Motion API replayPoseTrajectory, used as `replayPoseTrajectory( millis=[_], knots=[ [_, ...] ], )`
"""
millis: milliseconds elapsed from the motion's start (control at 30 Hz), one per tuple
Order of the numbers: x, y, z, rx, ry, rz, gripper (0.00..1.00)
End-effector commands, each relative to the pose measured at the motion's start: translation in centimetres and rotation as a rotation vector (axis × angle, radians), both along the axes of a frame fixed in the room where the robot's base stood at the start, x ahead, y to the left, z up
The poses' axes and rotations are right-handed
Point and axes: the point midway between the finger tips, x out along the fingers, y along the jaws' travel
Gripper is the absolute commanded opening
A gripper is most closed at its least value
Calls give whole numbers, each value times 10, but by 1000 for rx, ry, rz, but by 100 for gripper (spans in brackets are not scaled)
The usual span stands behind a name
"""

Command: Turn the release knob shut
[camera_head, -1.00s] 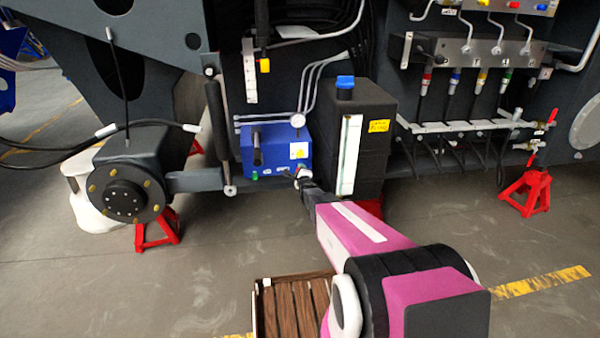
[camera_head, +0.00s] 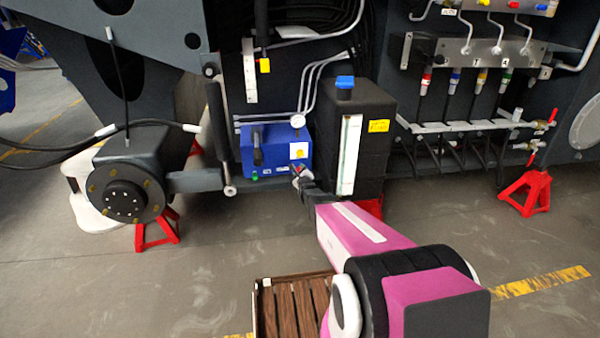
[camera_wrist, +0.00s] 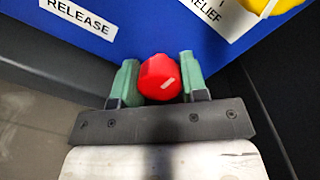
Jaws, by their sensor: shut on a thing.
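The blue box (camera_head: 276,151) that carries the knob hangs on the chassis in the head view. My gripper (camera_head: 299,178) is at the box's lower right corner there, and the knob is hard to make out in that view. A "RELEASE" label (camera_wrist: 79,15) is on the panel at the upper left.
A black tank (camera_head: 372,150) with a blue cap stands right of the box. A yellow knob (camera_wrist: 262,5) is at the top right in the wrist view, by a "RELIEF" label. A wooden crate (camera_head: 259,310) lies on the floor. Red stands (camera_head: 526,192) hold the chassis.

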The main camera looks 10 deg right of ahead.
Motion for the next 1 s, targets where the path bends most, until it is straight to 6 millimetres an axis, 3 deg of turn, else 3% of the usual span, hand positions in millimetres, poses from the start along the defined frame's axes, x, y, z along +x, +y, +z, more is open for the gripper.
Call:
replayPoseTrajectory(
  millis=[167,200,267,667,867,1000],
  knots=[
    [-1,-1,-2,4,6,-1,16],
    [-1,-1,-2,4,6,-1,46],
    [-1,-1,-2,3,6,-1,65],
    [-4,0,0,1,2,-1,65],
    [-26,-1,0,1,2,-1,65],
    [-50,-2,1,1,4,-1,65]
  ],
)
